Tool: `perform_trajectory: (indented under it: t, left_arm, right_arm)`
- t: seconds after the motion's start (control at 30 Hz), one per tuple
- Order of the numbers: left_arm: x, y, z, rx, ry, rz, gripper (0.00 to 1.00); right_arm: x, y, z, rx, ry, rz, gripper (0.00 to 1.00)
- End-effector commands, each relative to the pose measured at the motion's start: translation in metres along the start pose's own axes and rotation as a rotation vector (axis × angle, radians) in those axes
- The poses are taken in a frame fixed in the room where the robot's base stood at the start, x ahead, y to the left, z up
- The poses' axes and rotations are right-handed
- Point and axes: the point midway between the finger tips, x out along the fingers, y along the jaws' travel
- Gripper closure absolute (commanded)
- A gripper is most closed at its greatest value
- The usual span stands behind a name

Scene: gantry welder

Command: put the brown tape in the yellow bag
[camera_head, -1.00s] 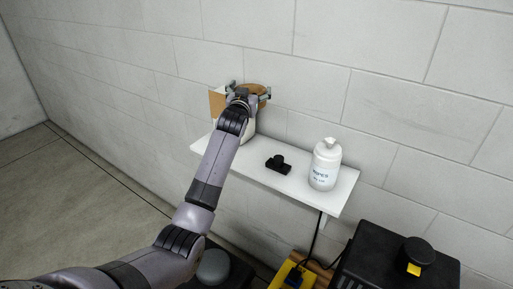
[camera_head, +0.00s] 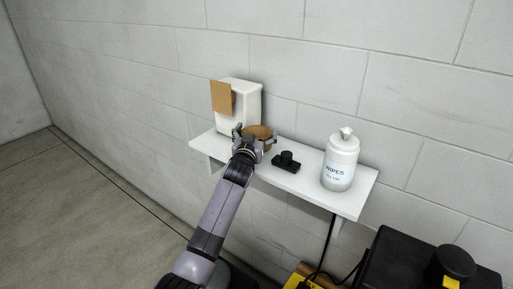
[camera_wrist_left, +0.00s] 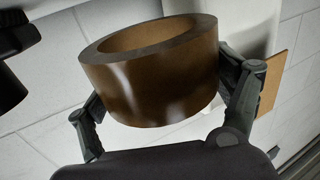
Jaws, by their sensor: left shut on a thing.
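The brown tape (camera_head: 258,132) is a thick roll in my left gripper (camera_head: 253,142), in front of the wall shelf's left part. In the left wrist view the tape (camera_wrist_left: 150,85) sits between the two dark fingers of the gripper (camera_wrist_left: 160,108), its round opening tilted upward. The gripper is shut on it. A yellow item (camera_head: 296,282) shows at the bottom edge of the head view, mostly cut off; I cannot tell whether it is the yellow bag. My right gripper is not in view.
The white shelf (camera_head: 340,197) holds a white box (camera_head: 246,103) with a brown card (camera_head: 221,98), a small black device (camera_head: 286,161) and a white wipes bottle (camera_head: 340,162). A black case (camera_head: 405,265) stands at lower right. The floor at left is clear.

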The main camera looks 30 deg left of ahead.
Motion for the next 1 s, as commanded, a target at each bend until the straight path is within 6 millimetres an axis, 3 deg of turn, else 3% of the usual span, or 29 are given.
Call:
perform_trajectory:
  t: [0.23,0.63,0.67,0.87,1.0]
  left_arm:
    - [-0.006,0.002,0.038,0.000,0.000,0.000,0.48]
    - [-0.007,0.002,0.041,-0.001,-0.001,0.000,0.48]
    - [-0.007,0.002,0.042,-0.001,-0.003,0.000,0.13]
    - [-0.007,0.002,0.041,0.000,-0.002,0.000,0.00]
    - [-0.007,0.002,0.041,0.000,-0.002,0.000,0.00]
  right_arm:
    - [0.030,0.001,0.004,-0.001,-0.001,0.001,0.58]
    - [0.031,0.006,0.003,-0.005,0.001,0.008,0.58]
    - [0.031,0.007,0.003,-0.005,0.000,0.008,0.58]
    - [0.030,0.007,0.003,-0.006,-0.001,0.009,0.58]
    - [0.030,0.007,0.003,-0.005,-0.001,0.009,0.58]
